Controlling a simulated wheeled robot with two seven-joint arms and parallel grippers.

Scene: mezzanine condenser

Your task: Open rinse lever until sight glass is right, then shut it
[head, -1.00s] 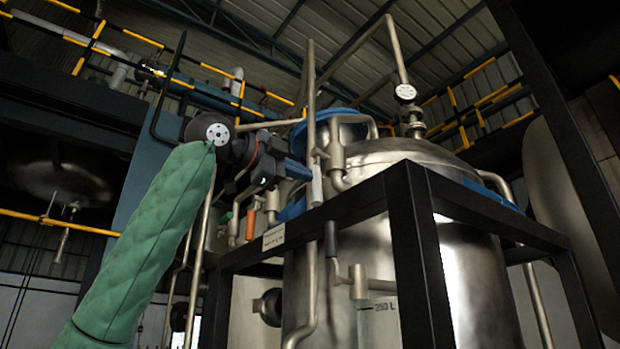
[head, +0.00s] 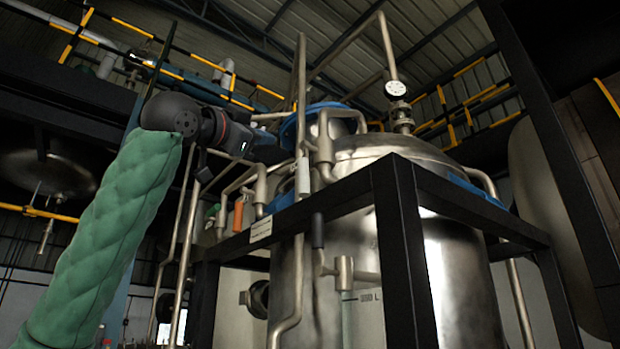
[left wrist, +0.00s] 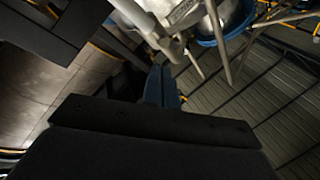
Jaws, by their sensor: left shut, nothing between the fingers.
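The steel vessel (head: 455,270) stands behind a black frame. Several levers hang on its pipework: a pale grey one (head: 303,178), a dark one (head: 318,230), an orange one (head: 238,216) and a green one (head: 212,211). I cannot tell which is the rinse lever. The sight glass (head: 349,322) is a pale upright strip by a volume mark; its level is unclear. My left gripper (head: 284,152) is shut and empty, left of the pale grey lever and apparently apart from it. Its shut fingers (left wrist: 161,86) show in the left wrist view, with a pipe beyond. My right gripper is out of view.
The black frame's top beam (head: 300,215) runs in front of the vessel, with a small label plate (head: 261,229) on it. Upright pipes (head: 301,90) rise close to my left gripper. A dial gauge (head: 396,88) sits above the vessel.

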